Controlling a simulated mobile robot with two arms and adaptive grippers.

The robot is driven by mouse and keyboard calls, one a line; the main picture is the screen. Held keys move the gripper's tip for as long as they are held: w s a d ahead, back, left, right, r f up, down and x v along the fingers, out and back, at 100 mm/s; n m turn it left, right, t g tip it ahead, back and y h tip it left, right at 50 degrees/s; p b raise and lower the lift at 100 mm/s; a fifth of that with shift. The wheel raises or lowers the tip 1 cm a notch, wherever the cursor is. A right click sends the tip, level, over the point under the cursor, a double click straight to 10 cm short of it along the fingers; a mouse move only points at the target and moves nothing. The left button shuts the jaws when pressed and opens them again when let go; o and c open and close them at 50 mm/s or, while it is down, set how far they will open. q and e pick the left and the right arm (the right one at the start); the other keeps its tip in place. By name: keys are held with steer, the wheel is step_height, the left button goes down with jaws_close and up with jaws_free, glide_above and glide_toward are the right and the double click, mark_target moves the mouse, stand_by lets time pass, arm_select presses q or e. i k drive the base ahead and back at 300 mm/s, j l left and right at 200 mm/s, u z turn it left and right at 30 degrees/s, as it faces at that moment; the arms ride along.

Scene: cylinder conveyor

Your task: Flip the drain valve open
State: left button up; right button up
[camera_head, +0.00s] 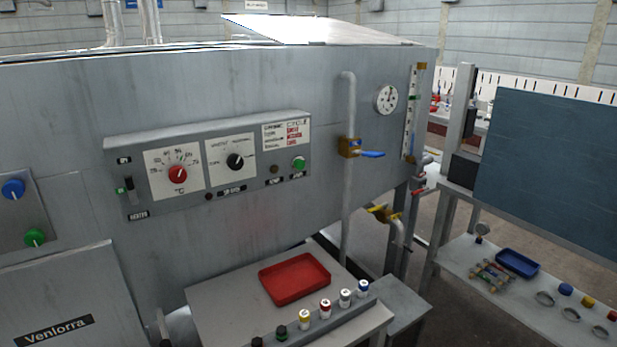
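A yellow-handled valve (384,212) sits low on the right side of the grey machine, with a grey bent outlet pipe (399,232) curving down from it. A second valve with a brass body (349,147) and a blue lever (371,154) is on the vertical pipe above it. Its lever points to the right. A small red handle (418,191) shows at the machine's right corner. No label tells which one is the drain valve. Neither of my grippers is in view.
The grey machine (230,90) carries a control panel (255,190) and a round gauge (386,98). Below stands a table (225,300) with a red tray (294,278) and a rack of several capped bottles. A blue-grey board (550,170) and bench with a blue tray (517,263) are right.

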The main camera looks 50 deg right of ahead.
mark_target(420, 191)
steer(key=l+z, duration=0.15)
steer(key=z, duration=0.25)
steer(key=l+z, duration=0.15)
steer(key=z, duration=0.25)
steer(key=i+l+z, duration=0.15)
steer(key=l, duration=0.25)
steer(key=i+l+z, duration=0.15)
steer(key=l, duration=0.25)
steer(key=i+l+z, duration=0.15)
steer(key=l, duration=0.25)
steer(key=i+l+z, duration=0.15)
steer(key=l, duration=0.25)
steer(key=i+l+z, duration=0.15)
steer(key=i+l, duration=0.1)
steer(key=l, duration=0.05)
